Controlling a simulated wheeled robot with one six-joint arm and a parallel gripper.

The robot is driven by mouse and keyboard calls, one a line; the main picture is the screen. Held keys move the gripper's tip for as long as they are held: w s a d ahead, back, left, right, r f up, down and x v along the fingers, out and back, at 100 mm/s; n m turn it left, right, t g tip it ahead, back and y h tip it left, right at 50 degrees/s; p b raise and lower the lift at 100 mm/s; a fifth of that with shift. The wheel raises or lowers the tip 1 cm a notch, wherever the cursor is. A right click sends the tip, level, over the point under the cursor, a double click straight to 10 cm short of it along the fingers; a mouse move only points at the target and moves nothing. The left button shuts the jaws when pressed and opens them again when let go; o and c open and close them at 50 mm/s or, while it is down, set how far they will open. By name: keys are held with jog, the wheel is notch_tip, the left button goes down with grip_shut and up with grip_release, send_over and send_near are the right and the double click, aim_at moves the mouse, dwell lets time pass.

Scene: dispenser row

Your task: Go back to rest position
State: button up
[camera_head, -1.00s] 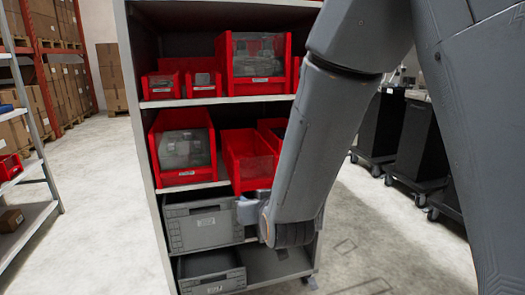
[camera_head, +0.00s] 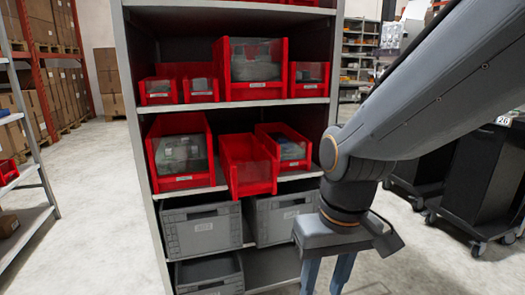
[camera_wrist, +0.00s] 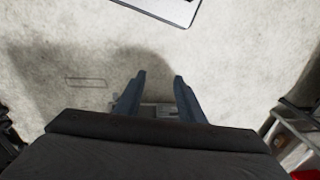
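My gripper (camera_head: 326,279) hangs fingers down in front of the right side of the shelf rack, at the height of the lower grey bins. The fingertips are cut off at the bottom edge of the head view. My arm reaches in from the upper right.
The shelf rack (camera_head: 237,104) holds several red bins, among them an empty-looking one (camera_head: 248,165) that juts out over its shelf edge. Grey bins (camera_head: 202,229) stand below. Black wheeled carts (camera_head: 483,180) stand at the right. The floor (camera_head: 90,210) to the left is clear.

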jog(key=s+d+r+m+p, duration=0.1)
jog(key=d+r+m+p, duration=0.1)
jog(key=d+r+p, duration=0.6)
jog(key=p, duration=0.7)
jog(key=shift+d+h, duration=0.4)
